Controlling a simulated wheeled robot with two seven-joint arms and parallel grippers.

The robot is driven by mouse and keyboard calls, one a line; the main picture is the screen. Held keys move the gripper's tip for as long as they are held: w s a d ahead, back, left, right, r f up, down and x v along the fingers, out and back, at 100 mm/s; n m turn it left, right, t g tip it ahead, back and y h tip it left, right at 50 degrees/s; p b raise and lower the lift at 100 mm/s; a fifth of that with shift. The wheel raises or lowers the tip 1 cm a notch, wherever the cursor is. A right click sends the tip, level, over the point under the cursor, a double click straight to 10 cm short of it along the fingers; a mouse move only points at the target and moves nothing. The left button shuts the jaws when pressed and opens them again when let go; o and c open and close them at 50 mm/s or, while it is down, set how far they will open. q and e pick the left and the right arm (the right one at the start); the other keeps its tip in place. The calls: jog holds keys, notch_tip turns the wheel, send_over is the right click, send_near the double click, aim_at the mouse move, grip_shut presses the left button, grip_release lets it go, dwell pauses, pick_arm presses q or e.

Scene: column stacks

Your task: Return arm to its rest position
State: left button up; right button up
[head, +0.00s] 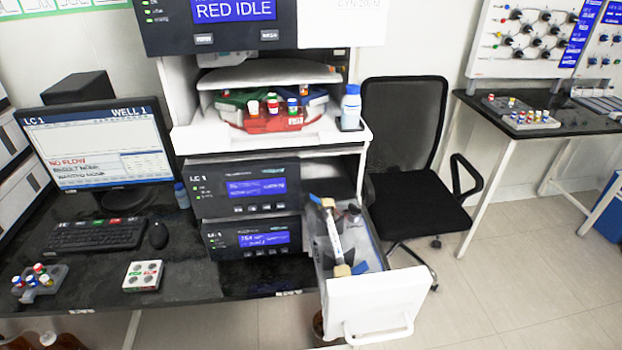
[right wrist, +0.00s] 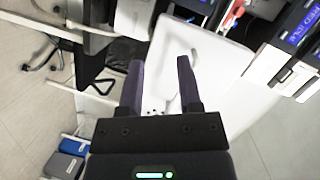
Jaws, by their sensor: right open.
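My right gripper (right wrist: 159,63) shows only in the right wrist view. Its two dark fingers are apart, and I see nothing held between them. The white front of an open drawer (right wrist: 215,65) lies beyond the fingertips and fills the middle and right of that view. In the head view the same drawer (head: 375,300) is pulled out low in the instrument stack, with its handle (head: 378,330) at the front. No arm or gripper of mine shows in the head view. My left gripper is in neither view.
The instrument stack (head: 248,190) stands on a black bench (head: 200,285). Column-like pieces (head: 331,230) lie in the drawer. A black chair (head: 420,200) stands behind it at the right. A side table (head: 535,120) is farther right. The floor (head: 530,265) at the right front is clear.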

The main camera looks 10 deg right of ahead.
jog(key=s+d+n+g+h, duration=0.4)
jog(key=s+d+n+g, duration=0.15)
jog(key=n+g, duration=0.65)
notch_tip(320, 180, down, 20)
jog(key=s+g+b, duration=0.1)
jog(key=s+b, duration=0.1)
jog(key=b, duration=0.2)
pick_arm(q)
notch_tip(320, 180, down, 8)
jog(key=b, duration=0.4)
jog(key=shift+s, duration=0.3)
pick_arm(e)
jog(key=s+d+f+g, duration=0.1)
jog(key=s+d+f, duration=0.2)
jog(key=s+f, duration=1.1)
notch_tip(320, 180, down, 2)
jog(key=shift+s+f+n+g, duration=0.2)
jog(key=shift+n+g, duration=0.2)
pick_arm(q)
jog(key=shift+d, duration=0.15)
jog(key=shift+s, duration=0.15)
